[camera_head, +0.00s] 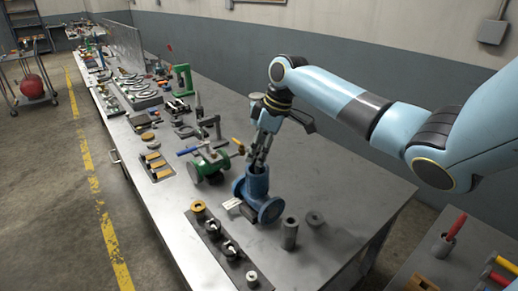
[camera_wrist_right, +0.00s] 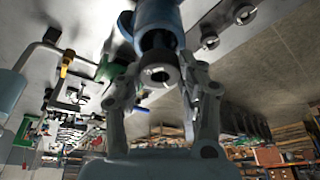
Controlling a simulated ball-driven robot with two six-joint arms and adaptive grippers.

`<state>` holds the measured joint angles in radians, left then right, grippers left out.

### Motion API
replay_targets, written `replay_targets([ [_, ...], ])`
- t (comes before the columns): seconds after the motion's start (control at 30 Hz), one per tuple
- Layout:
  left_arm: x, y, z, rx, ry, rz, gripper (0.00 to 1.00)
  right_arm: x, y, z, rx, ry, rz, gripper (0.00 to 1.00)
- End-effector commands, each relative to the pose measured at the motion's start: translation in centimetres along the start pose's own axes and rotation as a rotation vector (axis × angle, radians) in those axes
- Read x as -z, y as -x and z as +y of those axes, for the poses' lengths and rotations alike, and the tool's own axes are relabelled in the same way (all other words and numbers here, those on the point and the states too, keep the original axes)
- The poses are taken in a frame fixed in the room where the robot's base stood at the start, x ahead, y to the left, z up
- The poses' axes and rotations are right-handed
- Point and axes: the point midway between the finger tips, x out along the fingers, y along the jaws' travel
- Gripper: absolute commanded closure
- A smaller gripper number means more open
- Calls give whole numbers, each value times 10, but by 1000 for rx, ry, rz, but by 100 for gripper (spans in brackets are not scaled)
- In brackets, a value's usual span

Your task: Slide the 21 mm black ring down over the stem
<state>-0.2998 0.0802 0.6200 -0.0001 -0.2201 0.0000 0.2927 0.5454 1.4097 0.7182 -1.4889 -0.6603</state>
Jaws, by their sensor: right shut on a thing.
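My right gripper (camera_head: 260,160) points down above the open top of the blue valve body (camera_head: 257,187). In the right wrist view, its two fingers (camera_wrist_right: 160,78) are shut on a dark ring (camera_wrist_right: 158,68), one finger on each side. The ring is in front of the opening of the blue body (camera_wrist_right: 157,14). A dark space shows between ring and body. I cannot make out the stem clearly, nor whether the ring is around it. The ring is hidden by the fingers in the head view. My left gripper is in neither view.
A dark strip (camera_head: 240,266) with several rings lies at the front. Grey cylinders (camera_head: 289,233) stand right of the blue body.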

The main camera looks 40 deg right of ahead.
Motion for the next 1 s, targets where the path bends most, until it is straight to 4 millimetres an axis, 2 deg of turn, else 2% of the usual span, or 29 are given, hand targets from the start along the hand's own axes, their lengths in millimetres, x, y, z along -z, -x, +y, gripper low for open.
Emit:
replay_targets([
  [1.0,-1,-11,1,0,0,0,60,-7,-21,0,0,-1,0,91],
])
